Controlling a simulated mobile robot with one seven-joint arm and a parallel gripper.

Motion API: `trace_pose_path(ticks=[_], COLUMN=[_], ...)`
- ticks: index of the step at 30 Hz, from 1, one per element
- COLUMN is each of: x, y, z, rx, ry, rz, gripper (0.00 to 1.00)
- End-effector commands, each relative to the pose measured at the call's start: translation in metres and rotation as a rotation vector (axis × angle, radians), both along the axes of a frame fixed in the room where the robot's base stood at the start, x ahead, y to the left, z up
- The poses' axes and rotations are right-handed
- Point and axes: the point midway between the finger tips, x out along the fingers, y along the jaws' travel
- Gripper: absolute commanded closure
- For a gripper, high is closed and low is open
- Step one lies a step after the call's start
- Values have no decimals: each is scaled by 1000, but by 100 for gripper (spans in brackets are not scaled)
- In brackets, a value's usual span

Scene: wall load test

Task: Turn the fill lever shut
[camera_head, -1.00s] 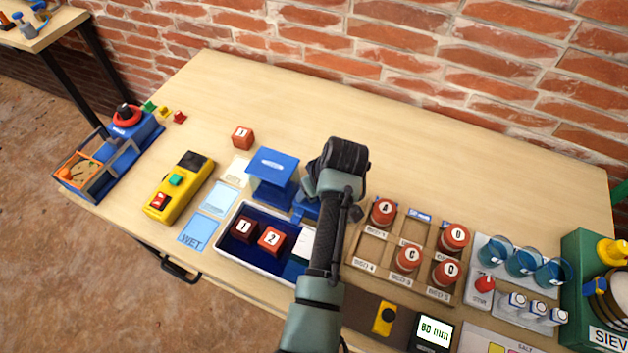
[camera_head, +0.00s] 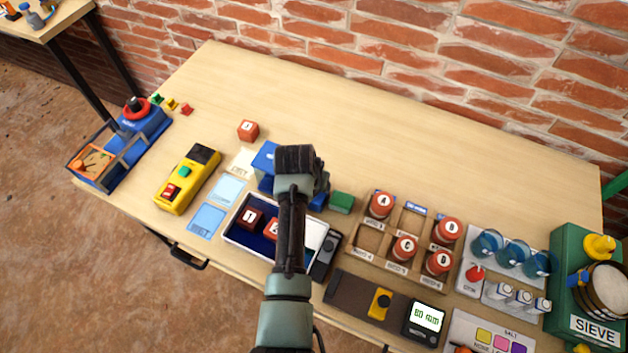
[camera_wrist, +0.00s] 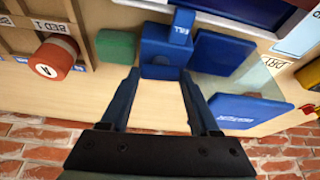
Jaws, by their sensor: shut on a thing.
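The fill lever (camera_wrist: 181,26) is a small blue bar marked FILL, on a blue block-shaped body (camera_wrist: 160,55) in the wrist view. The bar points toward the top of that picture. My gripper (camera_wrist: 160,76) has its two blue fingers on either side of this blue piece and is shut on it; the exact contact is hard to see. In the head view my wrist covers the lever and the fingertips. Blue plates (camera_wrist: 222,52) stand beside the lever, with a clear panel near them. A green block (camera_wrist: 116,46) sits on the other side.
A white-rimmed tray (camera_head: 318,231) with numbered red cubes lies in front of the lever. A rack with red lettered jars (camera_head: 404,248) is to the right. A yellow device (camera_head: 188,180) and a loose red cube (camera_head: 248,130) are left. The table behind is clear.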

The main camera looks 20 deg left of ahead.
Motion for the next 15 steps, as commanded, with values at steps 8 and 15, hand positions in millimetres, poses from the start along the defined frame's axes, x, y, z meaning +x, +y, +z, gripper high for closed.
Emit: trace_pose_path(ticks=[8, 15], x=[0, 0], y=[1, 1], z=[0, 0], rx=[1, 1], ry=[0, 0], rz=[-98, -123], gripper=[93, 93])
